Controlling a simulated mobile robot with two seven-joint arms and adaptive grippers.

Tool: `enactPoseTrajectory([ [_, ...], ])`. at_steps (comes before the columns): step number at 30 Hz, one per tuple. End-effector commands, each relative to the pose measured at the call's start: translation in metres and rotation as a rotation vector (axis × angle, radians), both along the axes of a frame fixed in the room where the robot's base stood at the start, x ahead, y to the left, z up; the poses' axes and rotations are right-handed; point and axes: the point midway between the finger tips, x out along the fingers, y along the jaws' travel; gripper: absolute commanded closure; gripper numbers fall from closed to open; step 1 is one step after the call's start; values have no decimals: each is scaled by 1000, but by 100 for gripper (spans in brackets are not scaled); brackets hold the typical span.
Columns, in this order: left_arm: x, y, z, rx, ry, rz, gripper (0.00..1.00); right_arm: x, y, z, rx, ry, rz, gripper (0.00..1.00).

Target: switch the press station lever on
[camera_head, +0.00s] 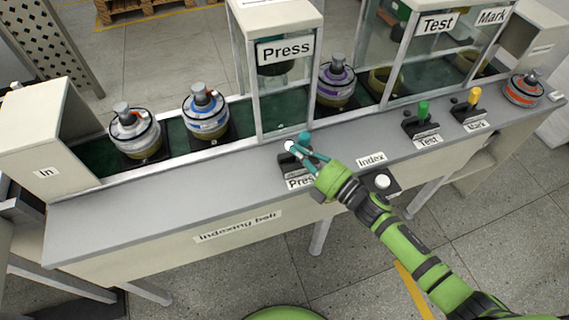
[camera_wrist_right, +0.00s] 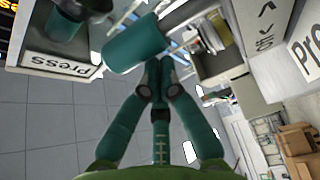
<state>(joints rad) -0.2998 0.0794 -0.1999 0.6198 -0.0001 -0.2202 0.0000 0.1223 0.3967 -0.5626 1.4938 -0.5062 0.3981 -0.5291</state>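The press station lever has a teal handle (camera_head: 305,138) on a dark base in front of the Press booth (camera_head: 286,100). In the right wrist view the handle (camera_wrist_right: 140,45) is a large teal cylinder just beyond the fingertips. My right gripper (camera_head: 303,153) reaches over the Press label (camera_head: 299,183) to the lever. In the wrist view its fingers (camera_wrist_right: 160,78) converge with the tips together, close to the handle; I cannot tell whether they touch. The fingers and arm partly hide the lever base. My left gripper is not in view.
The Test lever (camera_head: 423,110) is green and the Mark lever (camera_head: 473,97) yellow, both to the right. A white button (camera_head: 382,181) sits by the Index label (camera_head: 371,159). Several motors, such as the blue-ringed one (camera_head: 205,105), stand on the belt. The left ledge (camera_head: 150,200) is clear.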

Motion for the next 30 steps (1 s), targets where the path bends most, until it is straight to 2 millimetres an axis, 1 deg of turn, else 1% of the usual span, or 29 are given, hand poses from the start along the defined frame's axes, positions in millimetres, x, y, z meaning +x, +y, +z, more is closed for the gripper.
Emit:
enactPoseTrajectory([
  [1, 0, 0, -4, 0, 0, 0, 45, 1, -3, 0, -6, -5, 2, 100],
  [12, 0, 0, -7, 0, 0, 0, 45, 5, -14, 2, -8, -4, 2, 100],
  [30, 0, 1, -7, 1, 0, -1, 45, 5, -16, 2, -8, -5, 2, 100],
])
